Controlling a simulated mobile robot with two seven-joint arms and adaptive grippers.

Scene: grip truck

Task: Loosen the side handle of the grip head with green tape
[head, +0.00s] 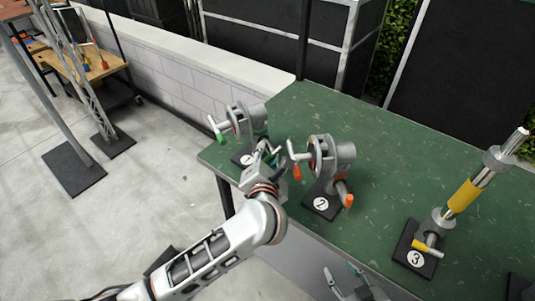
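The grip head with green tape (240,119) stands on a black base marked 1 at the table's near-left corner. Its handle at the left (220,130) has a green end. My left gripper (267,153) is at the lower right of this grip head, where its fingers and my wrist hide the side-handle area. Green shows there, but I cannot tell handle from finger pads, nor whether the fingers are shut. My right gripper (342,281) is at the bottom edge, its fingers spread apart and empty, away from the grip heads.
A grip head with orange-taped handles (335,155) stands on base 2, close to the right of my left gripper. A post with yellow tape (465,195) stands on base 3 further right. The green table (400,150) is clear behind them.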

